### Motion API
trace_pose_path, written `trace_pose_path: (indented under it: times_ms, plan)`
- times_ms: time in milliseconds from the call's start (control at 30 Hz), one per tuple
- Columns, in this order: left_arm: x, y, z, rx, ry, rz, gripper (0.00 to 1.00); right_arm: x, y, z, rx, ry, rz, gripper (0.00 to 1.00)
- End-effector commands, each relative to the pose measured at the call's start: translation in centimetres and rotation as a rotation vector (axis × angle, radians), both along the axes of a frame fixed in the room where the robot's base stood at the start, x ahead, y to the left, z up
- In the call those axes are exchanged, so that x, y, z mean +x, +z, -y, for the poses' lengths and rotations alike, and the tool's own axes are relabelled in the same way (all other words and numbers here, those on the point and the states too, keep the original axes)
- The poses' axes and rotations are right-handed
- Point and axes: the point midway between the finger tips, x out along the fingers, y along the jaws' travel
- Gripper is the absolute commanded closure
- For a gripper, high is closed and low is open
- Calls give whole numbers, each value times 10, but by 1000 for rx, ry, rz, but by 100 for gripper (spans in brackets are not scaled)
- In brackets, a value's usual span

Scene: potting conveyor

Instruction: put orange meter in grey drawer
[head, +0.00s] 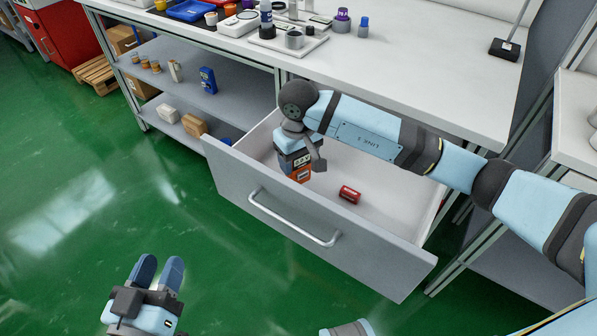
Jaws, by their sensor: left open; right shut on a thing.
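The grey drawer (268,217) under the white bench is pulled open. My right gripper (299,168) reaches down into it from above, at its left part. It is shut on the orange meter (301,175), of which only a small orange part with a dark face shows below the gripper. I cannot tell whether the meter touches the drawer floor. My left gripper (158,269) is open and empty, low over the green floor, in front of and left of the drawer.
A red object (349,194) lies in the drawer, right of the orange meter. The rest of the drawer floor is bare. The drawer has a bar handle (293,221) in front. Bottles and trays stand on the bench top (410,65); shelves (236,103) at left hold a blue device (208,80).

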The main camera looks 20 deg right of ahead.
Motion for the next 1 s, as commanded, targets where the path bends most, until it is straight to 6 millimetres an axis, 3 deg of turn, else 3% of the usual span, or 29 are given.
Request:
trace_pose_path:
  times_ms: [33, 167, 600, 633, 733, 1000]
  plan:
    - [0, 3, 2, -19, -7, 35, 57, -1, -15, -1, 2, 0, -5, 67]
    - [-1, 20, 8, -67, -25, 103, 57, -1, -31, 0, 0, 0, -3, 67]
    - [-2, 26, 10, -89, -32, 132, 57, 0, -37, 0, 0, 1, -1, 67]
    - [-2, 29, 10, -91, -33, 136, 57, 0, -37, 0, 0, 1, -1, 36]
    - [-2, 30, 10, -90, -33, 137, 57, 0, -36, 0, -1, 1, -2, 13]
    - [-2, 30, 10, -90, -32, 136, 57, 0, -35, 0, 0, 1, -2, 13]
